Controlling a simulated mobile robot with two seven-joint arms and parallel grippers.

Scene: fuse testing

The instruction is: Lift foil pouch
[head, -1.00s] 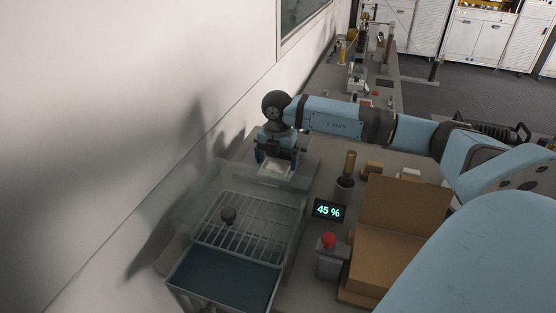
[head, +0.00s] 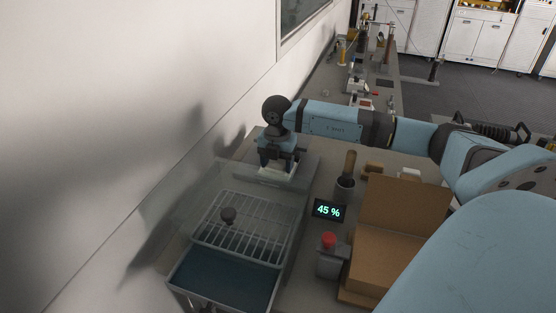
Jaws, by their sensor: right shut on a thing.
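My right gripper (head: 277,168) points down over the far end of the clear-lidded box, near the wall. It is shut on the foil pouch (head: 274,174), of which only a pale, thin edge shows below the fingers. The rest of the pouch is hidden by the gripper. I cannot tell whether the pouch is clear of the surface under it. My left gripper is not in view.
A display (head: 328,210) reads 45 %. A red-topped device (head: 329,241), an open cardboard box (head: 385,262) and a cup with a wooden handle (head: 346,183) stand to the right.

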